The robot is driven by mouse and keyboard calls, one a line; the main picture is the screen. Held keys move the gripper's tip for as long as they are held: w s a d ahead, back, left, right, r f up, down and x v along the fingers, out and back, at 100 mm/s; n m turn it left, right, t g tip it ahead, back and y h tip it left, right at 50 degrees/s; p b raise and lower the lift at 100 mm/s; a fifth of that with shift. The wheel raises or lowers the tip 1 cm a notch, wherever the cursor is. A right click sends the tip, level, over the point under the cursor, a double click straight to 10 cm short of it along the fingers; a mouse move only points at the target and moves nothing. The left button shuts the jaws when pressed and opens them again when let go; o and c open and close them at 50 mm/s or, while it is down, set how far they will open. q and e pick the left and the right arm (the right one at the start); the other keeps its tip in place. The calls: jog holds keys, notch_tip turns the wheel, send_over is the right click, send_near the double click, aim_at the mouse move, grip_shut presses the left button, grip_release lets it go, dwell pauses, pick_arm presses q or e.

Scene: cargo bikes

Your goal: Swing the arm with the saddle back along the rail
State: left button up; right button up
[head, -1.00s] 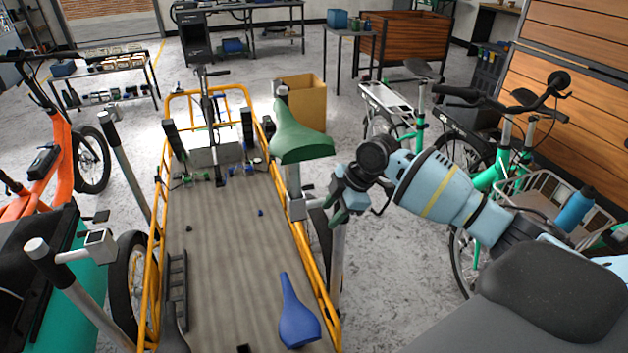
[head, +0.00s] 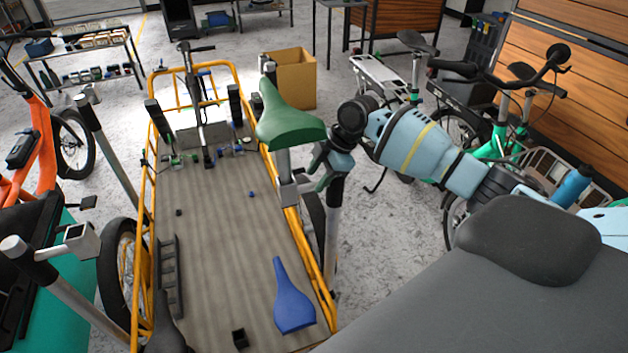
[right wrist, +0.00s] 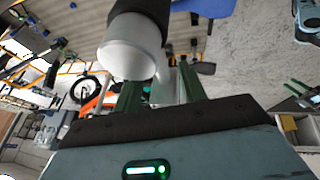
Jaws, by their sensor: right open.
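The green saddle (head: 290,128) sits on a seat post held by a grey clamp (head: 287,194) beside the cargo bike's yellow right rail (head: 305,245). The clamp is at the end of a short arm on a grey stand post (head: 331,240) with a black sleeve. My right gripper (head: 328,172) is open at the top of this post, just right of the saddle. In the right wrist view, the fingers (right wrist: 160,92) show behind a pale round tube end (right wrist: 130,55) with a black sleeve; I cannot tell whether they touch it. My left gripper is out of view.
A blue saddle (head: 291,298) lies on the bike's wooden bed (head: 215,255). Another stand with a clamp (head: 80,240) is at the left. A cardboard box (head: 290,78) stands behind the green saddle. Parked bikes (head: 495,150) are at the right, with open floor between.

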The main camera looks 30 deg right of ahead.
jog(key=shift+x, duration=1.2)
grip_shut()
